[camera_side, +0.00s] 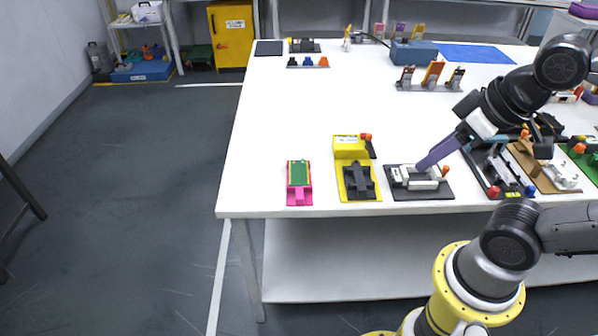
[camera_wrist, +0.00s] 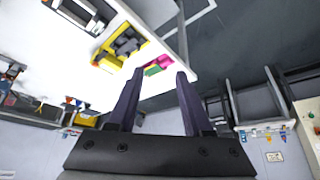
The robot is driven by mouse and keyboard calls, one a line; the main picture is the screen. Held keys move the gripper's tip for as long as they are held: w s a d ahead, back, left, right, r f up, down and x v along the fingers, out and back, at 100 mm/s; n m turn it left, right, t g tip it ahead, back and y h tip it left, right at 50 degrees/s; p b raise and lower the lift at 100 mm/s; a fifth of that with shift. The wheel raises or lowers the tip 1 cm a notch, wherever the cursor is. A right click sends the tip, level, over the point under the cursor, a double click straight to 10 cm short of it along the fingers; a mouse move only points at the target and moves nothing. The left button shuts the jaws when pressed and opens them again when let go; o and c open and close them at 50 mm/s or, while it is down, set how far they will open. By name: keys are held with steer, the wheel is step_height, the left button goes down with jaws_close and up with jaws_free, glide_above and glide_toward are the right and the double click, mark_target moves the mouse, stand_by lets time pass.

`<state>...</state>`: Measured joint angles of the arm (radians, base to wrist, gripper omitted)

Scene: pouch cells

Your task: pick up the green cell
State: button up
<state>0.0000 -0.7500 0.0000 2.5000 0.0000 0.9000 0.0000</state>
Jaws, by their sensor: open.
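The green cell (camera_side: 299,172) lies flat in a pink holder (camera_side: 299,197) near the front left of the white table. My gripper (camera_side: 422,165) is to its right in the side view, its purple fingers pointing down and left, overlapping a black and white fixture. I cannot tell how high above it they are. In the wrist view my gripper (camera_wrist: 160,72) is open, with nothing seen held between the fingers. The green cell (camera_wrist: 152,70) and pink holder (camera_wrist: 165,60) show small and farther off, between the fingertips.
A yellow fixture (camera_side: 351,147) with black parts stands between the pink holder and the black and white fixture (camera_side: 433,192). More fixtures crowd the table at right. The table left of and behind the pink holder is bare. The table's front edge (camera_side: 260,214) is close.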

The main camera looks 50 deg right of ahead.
steer(key=o, duration=0.8)
